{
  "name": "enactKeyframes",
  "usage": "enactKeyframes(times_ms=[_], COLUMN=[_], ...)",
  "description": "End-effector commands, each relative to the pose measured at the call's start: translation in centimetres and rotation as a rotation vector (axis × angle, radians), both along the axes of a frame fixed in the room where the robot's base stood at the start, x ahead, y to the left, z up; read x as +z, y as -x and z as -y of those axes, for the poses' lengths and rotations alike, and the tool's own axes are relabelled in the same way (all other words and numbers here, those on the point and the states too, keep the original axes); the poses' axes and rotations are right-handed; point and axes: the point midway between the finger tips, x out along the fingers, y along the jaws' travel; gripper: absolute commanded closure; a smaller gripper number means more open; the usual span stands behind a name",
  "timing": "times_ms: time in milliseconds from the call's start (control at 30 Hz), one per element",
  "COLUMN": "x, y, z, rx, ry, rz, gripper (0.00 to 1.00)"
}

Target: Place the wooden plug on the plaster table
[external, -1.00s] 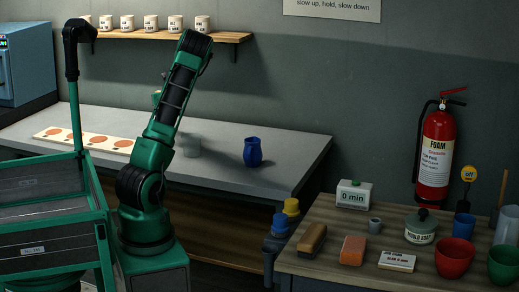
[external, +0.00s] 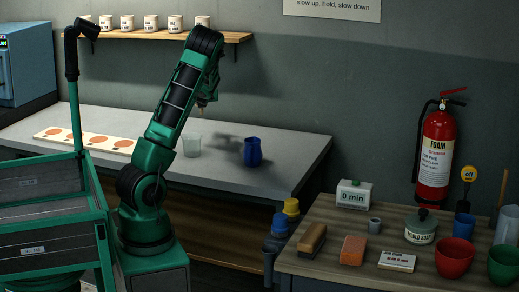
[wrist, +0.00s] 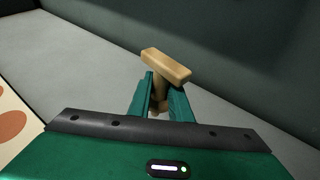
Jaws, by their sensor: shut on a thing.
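The wooden plug (wrist: 167,66) is a light tan piece with a wide bar across its top. In the wrist view my gripper (wrist: 162,88) is shut on its narrower lower part, which the green fingers partly hide. The plaster table (external: 295,150) is the long grey table along the wall, and its top also shows in the wrist view (wrist: 75,60). In the external view my gripper (external: 208,93) is above the table, at the back, partly hidden by my arm. The plug is hard to make out there.
A wall shelf (external: 230,36) with several cups is behind. The table's right end is bare.

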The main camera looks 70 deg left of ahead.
Motion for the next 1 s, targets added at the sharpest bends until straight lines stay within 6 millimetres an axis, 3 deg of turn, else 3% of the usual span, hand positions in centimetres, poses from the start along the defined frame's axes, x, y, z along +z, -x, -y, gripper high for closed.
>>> enactKeyframes(times_ms=[33,200,500,700,1000], x=[0.1,0.3,0.6,0.8,1.0], y=[-2.2,-7.9,-16.4,-20.7,-25.2], z=[1.8,7.3,18.5,26.7,40.0], rx=[-0.036,-0.14,-0.327,-0.454,-0.652], ry=[-0.002,-0.005,-0.014,-0.019,-0.027], rz=[0.002,0.006,0.013,0.019,0.025], gripper=[1.0,1.0,1.0,1.0,1.0])
